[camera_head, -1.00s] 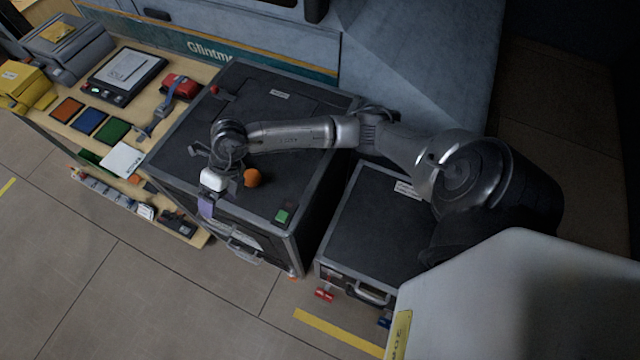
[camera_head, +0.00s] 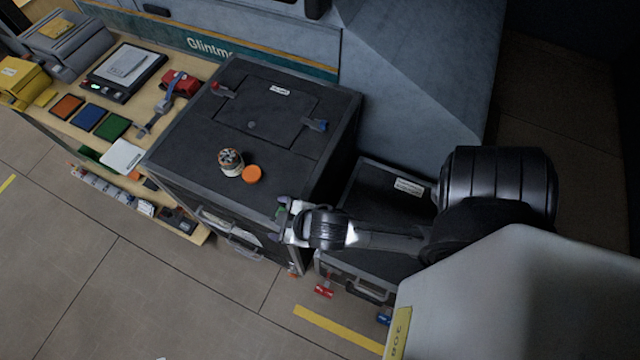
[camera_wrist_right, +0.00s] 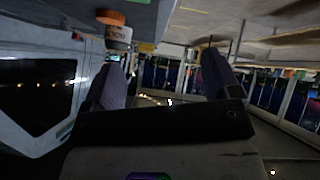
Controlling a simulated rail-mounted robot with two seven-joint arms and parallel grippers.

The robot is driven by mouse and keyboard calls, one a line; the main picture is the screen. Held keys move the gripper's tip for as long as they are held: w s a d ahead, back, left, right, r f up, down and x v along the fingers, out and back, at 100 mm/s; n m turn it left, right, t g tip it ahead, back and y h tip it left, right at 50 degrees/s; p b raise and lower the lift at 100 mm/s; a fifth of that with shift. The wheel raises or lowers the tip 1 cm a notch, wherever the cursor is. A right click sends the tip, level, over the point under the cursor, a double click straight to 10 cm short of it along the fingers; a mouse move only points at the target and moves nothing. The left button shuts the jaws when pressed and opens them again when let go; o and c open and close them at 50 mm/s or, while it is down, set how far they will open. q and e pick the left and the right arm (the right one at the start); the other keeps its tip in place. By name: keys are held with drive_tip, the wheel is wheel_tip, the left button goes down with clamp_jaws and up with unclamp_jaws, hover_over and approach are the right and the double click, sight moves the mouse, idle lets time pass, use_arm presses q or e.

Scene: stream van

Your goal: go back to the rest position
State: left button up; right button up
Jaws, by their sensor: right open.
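My right gripper (camera_head: 284,218) is at the front right edge of the black case top in the head view, with its arm reaching in from the right. In the right wrist view its two purple-grey fingers (camera_wrist_right: 162,80) stand wide apart with nothing between them. My left gripper is not in view. A small open jar (camera_head: 230,162) with mixed contents stands on the case, away from the gripper. An orange cap (camera_head: 252,174) lies beside it. The cap (camera_wrist_right: 110,17) and jar (camera_wrist_right: 117,36) also show in the wrist view.
The black case (camera_head: 190,135) stands between a wooden bench (camera_head: 62,125) on the left and a lower case (camera_head: 380,188) on the right. The bench holds a scale (camera_head: 125,70) and coloured pads. The van wall is behind.

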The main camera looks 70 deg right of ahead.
drive_tip(key=s+a+f+g+y, duration=0.25)
drive_tip(key=s+g, duration=0.35)
drive_tip(key=s, duration=0.5)
wheel_tip(320, 180, up, 22)
drive_tip(key=p, duration=2.3)
drive_tip(key=shift+f, duration=0.15)
drive_tip(key=shift+h, duration=0.25)
